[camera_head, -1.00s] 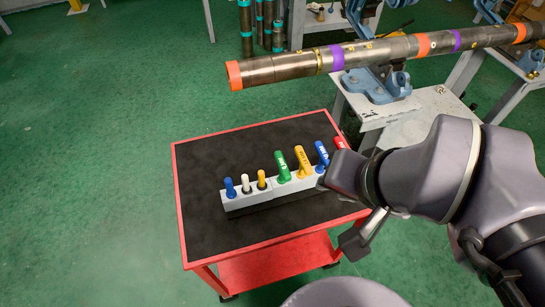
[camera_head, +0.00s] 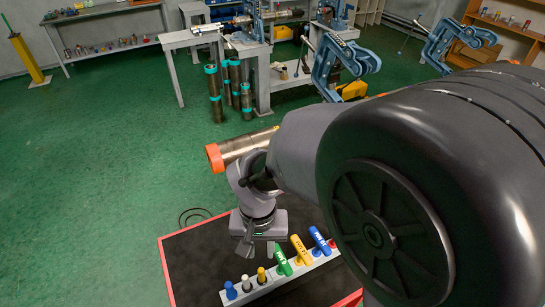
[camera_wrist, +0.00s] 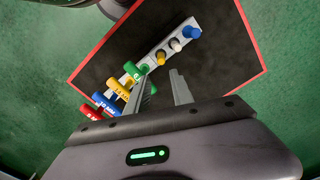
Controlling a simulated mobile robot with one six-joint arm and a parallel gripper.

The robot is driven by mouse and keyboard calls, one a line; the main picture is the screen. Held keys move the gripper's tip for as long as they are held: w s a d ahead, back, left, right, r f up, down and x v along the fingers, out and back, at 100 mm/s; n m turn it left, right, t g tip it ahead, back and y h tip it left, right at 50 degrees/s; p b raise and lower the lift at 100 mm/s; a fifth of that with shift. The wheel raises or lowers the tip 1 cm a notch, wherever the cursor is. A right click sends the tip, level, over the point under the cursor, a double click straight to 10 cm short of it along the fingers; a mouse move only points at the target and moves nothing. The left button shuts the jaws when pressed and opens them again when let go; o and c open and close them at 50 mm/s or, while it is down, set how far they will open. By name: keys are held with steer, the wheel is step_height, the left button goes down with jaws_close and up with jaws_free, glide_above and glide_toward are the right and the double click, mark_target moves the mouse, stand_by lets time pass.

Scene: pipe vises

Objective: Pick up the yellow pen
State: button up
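The yellow pen (camera_head: 261,275) stands upright in the light grey holder (camera_head: 251,293), between a white pen (camera_head: 246,283) and the green T-shaped handle (camera_head: 282,260). It also shows in the wrist view (camera_wrist: 161,58), just beyond my fingertips. A larger yellow T-handle (camera_head: 301,249) stands farther right in the same holder. My gripper (camera_head: 257,250) points down above the cart, close to the small pens. In the wrist view my gripper (camera_wrist: 161,78) has its two fingers apart with nothing between them.
A blue pen (camera_head: 230,290) stands at the holder's left end. Blue and red T-handles (camera_head: 319,240) (camera_wrist: 91,112) stand at the other end. The black cart top (camera_head: 190,262) is clear left of the holder. A large pipe (camera_head: 240,148) lies behind my arm.

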mark_target(261, 274)
step_height(261, 274, down, 10)
steer(key=b, duration=0.3)
steer(key=shift+r, duration=0.1)
step_height(261, 274, down, 5)
steer(key=shift+s+a+f+b, duration=0.1)
steer(key=shift+s+a+b, duration=0.05)
steer(key=shift+b, duration=1)
jaws_close()
